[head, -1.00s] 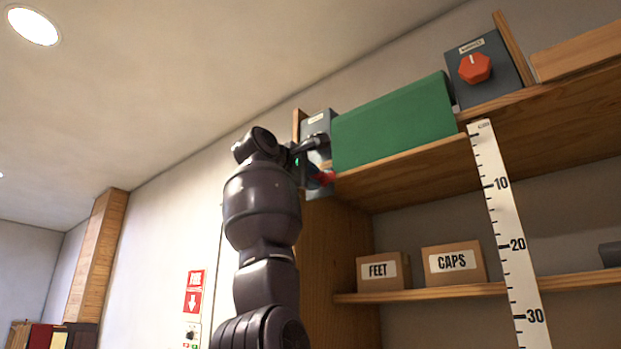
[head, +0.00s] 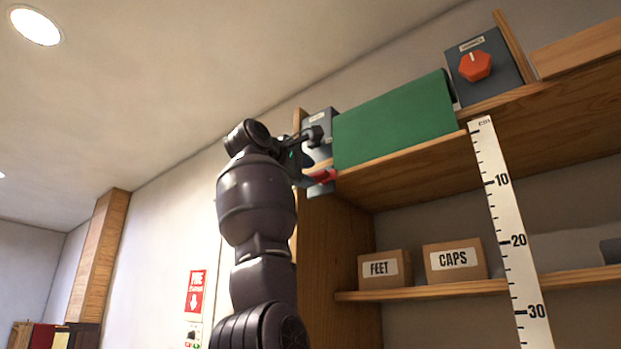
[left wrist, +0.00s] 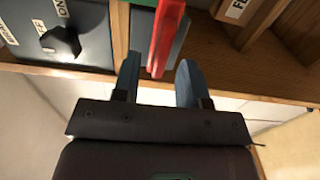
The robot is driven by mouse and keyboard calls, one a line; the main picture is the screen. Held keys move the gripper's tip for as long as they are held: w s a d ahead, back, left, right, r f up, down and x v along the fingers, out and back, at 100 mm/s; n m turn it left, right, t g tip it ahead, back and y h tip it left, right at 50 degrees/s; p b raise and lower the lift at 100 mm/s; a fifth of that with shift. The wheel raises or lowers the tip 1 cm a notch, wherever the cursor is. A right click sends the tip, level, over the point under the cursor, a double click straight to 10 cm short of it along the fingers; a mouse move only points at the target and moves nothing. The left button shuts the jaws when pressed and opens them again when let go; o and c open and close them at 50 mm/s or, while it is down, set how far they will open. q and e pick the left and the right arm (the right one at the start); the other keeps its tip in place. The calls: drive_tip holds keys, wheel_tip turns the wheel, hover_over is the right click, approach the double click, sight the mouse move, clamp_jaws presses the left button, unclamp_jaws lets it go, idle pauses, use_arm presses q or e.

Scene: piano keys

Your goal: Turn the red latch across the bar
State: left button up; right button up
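My left gripper (left wrist: 157,72) is open, with one blue-grey finger on each side of the latch's near end. Gaps show on both sides, so it is not clamped. In the head view my left gripper (head: 318,178) is at the shelf edge. The bar cannot be told apart. My right gripper is out of view.
A grey box (left wrist: 80,30) with a black knob and ON/OFF labels stands left of the latch. A large green panel (head: 395,122) fills the shelf to the right, then a grey box with a red knob (head: 475,66). Small cartons (head: 453,262) stand on the lower shelf.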

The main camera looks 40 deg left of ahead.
use_arm(q)
drive_tip(key=s+b, duration=0.2)
drive_tip(key=s, duration=0.6)
drive_tip(key=shift+s+a, duration=0.4)
